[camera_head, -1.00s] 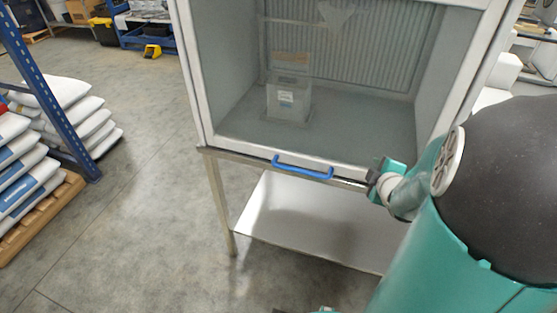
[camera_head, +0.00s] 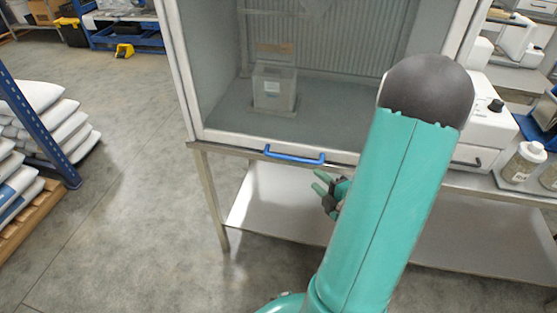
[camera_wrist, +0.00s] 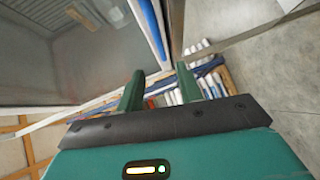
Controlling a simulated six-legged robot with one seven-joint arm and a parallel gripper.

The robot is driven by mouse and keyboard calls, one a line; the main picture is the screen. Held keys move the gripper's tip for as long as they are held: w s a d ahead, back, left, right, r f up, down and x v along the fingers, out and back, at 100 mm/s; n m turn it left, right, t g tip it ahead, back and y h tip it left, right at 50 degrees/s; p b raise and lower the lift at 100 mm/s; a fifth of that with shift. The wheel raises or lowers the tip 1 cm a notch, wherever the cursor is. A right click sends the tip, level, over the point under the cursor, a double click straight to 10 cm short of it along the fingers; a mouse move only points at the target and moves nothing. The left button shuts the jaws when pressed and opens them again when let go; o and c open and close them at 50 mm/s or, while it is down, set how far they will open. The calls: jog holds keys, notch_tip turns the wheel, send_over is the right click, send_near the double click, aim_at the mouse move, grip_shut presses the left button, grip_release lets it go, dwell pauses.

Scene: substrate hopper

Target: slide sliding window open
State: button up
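The sliding window (camera_head: 222,137) is the clear front pane of a cabinet, with a pale frame; its lower edge is down at the cabinet's sill. A blue bar handle (camera_head: 294,155) is fixed along that lower edge. In the wrist view the handle (camera_wrist: 151,28) runs down from the top edge toward the gap between my fingertips. My gripper (camera_head: 319,181) is just below and right of the handle in the head view, apparently apart from it. Its two green fingers are spread and empty in the wrist view (camera_wrist: 160,72). My arm hides the lower right of the cabinet.
A box with a label (camera_head: 274,88) stands inside the cabinet. A metal shelf (camera_head: 270,205) lies below it. White sacks (camera_head: 45,125) sit on a pallet at left, behind a blue post. A side bench with a white machine and bottles (camera_head: 522,160) is at right.

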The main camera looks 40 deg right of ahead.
aim_at(294, 159)
jog(key=w, duration=0.4)
jog(key=w+d+f, duration=0.1)
jog(key=w, duration=0.3)
jog(key=w+d+f, duration=0.1)
jog(key=w, duration=0.4)
jog(key=shift+w, duration=0.1)
jog(key=shift+a, duration=0.1)
grip_shut()
